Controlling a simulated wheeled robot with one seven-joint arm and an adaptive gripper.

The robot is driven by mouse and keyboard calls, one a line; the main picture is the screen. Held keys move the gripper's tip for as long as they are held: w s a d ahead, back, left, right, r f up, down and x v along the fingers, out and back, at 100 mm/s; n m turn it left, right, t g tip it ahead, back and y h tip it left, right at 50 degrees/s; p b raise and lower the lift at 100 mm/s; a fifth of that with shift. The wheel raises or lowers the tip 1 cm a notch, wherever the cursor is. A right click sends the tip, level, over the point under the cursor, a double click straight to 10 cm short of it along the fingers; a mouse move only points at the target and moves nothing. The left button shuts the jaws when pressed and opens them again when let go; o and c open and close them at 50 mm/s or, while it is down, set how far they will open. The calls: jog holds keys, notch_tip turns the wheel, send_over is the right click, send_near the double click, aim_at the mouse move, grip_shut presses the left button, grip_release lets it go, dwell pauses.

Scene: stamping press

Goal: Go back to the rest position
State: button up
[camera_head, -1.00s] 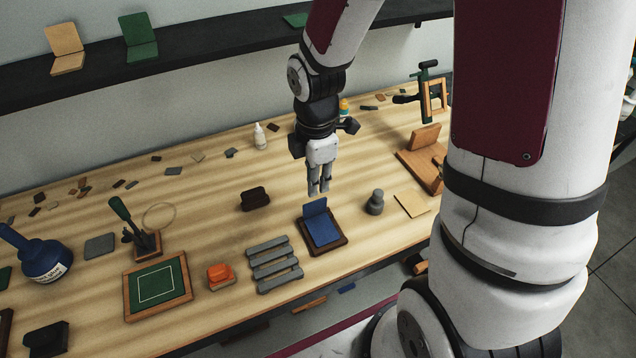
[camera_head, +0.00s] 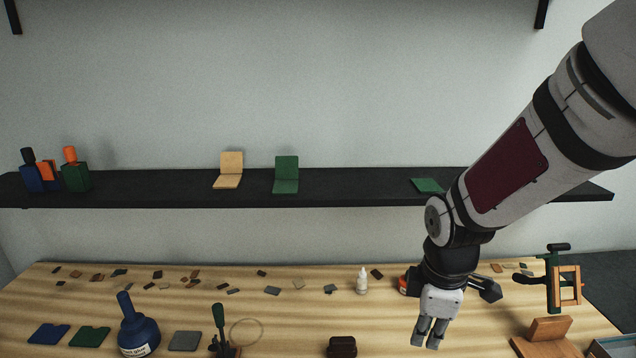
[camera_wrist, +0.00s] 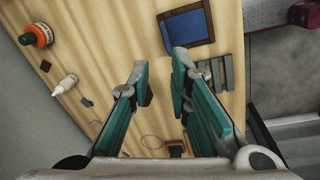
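My gripper (camera_head: 431,346) hangs fingers down above the right half of the wooden worktable (camera_head: 300,306) in the head view. In the wrist view the two teal-padded fingers (camera_wrist: 160,70) stand apart with nothing between them, so the gripper is open and empty. Beyond the fingertips in the wrist view lies a blue panel (camera_wrist: 187,28) in a brown frame, not touched by the gripper. The front part of the table is cut off in the head view.
A dark shelf (camera_head: 350,187) crosses behind the arm. A blue glue bottle (camera_head: 139,335) stands at left, a clamp-like stand (camera_head: 556,280) at right. Small scraps lie along the back.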

jog(key=s+r+m+t, duration=0.4)
jog(key=s+r+m, duration=0.8)
jog(key=r+m, duration=0.2)
notch_tip(320, 180, up, 2)
jog(key=shift+s+a+r+b, duration=0.25)
jog(key=shift+s+a+b, duration=0.05)
jog(key=shift+s+b, duration=0.05)
jog(key=shift+c, duration=0.5)
grip_shut()
jog(key=shift+w, duration=0.1)
